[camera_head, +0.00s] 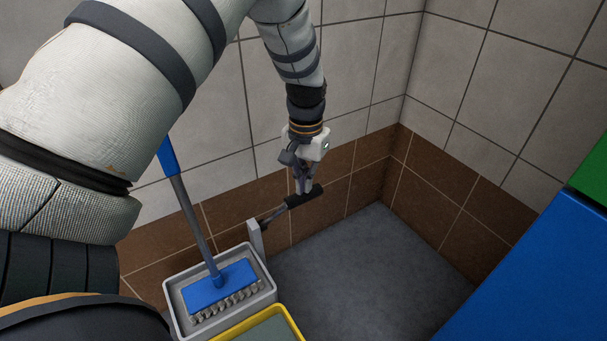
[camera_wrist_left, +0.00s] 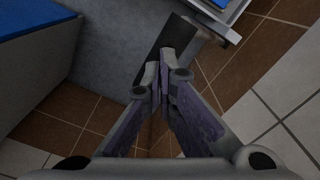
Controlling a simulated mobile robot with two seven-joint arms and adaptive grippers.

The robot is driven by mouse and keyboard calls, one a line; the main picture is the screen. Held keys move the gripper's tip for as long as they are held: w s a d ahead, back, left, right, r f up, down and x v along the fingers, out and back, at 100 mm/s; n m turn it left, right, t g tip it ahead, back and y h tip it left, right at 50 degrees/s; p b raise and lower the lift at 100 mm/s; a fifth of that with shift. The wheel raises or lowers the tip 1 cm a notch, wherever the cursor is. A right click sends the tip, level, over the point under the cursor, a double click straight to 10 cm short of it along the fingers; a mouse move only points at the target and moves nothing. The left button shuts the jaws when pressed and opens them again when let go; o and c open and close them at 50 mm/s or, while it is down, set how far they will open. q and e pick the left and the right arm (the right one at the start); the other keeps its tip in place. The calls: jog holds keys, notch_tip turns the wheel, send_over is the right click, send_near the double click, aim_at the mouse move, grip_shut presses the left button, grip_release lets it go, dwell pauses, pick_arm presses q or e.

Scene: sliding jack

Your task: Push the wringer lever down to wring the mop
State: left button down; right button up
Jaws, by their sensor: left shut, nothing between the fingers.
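The wringer lever (camera_head: 292,201) has a black handle on a grey rod, which slopes up to the right from a light grey upright post. The black handle also shows in the left wrist view (camera_wrist_left: 175,36). My left gripper (camera_head: 303,189) points down with its fingers shut and empty, right at the handle; I cannot tell whether they touch it. Its closed fingertips show in the left wrist view (camera_wrist_left: 163,75). The mop (camera_head: 222,286) has a blue head and sits in the grey wringer tray (camera_head: 264,296), its handle leaning up left. My right gripper is out of view.
A yellow-rimmed bucket (camera_head: 290,318) stands in front of the wringer. A tiled wall with brown lower tiles (camera_head: 330,205) is close behind the lever. A large blue box (camera_head: 530,280) with a green top item is at right. Grey surface (camera_head: 370,275) between is clear.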

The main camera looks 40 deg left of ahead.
pick_arm(q)
notch_tip(320, 180, up, 6)
jog(key=shift+r+p, duration=0.1)
jog(key=shift+p, duration=0.3)
jog(key=shift+r, duration=0.4)
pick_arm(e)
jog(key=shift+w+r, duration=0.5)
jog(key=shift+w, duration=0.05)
